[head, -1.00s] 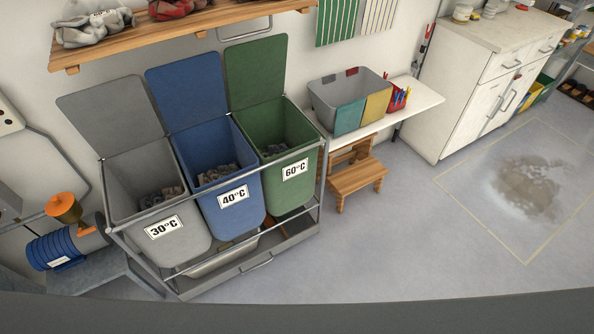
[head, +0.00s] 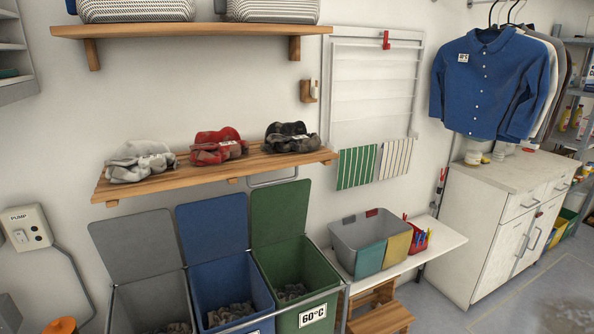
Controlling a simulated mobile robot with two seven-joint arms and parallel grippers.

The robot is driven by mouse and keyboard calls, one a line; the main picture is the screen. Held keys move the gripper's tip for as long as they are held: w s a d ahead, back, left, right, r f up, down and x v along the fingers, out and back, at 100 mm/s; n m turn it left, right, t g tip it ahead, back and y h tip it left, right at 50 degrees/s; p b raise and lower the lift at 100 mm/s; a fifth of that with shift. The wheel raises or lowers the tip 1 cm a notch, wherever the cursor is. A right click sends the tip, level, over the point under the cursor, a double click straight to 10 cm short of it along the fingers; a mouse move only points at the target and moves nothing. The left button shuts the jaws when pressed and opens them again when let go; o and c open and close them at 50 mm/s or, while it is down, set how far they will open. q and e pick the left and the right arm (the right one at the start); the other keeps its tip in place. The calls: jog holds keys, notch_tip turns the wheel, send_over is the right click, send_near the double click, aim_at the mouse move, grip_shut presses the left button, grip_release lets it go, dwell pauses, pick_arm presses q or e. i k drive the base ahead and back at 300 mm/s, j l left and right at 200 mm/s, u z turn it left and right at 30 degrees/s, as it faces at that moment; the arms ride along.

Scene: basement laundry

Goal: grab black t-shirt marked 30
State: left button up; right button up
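A crumpled black garment (head: 290,138) with a small pale label lies at the right end of the lower wooden shelf (head: 110,188). The label is too small to read. A red garment (head: 218,145) lies to its left, and a light grey one (head: 140,162) with a pale label lies further left. Neither of my grippers is in view.
Grey (head: 135,300), blue (head: 213,278) and green (head: 292,270) bins stand open below the shelf, lids up. A grey basket (head: 350,251) and red caddy (head: 419,238) sit on a white bench. A white cabinet (head: 483,225) stands right; hanging shirts (head: 490,85) are above it.

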aim_at(286, 136)
jog(key=i+l+z, duration=0.1)
jog(key=i+l, duration=0.25)
jog(key=l, duration=0.25)
jog(key=i+l+z, duration=0.1)
jog(key=i+l, duration=0.25)
jog(key=l, duration=0.25)
jog(key=i+l+z, duration=0.15)
jog(key=i+l, duration=0.25)
jog(key=l, duration=0.15)
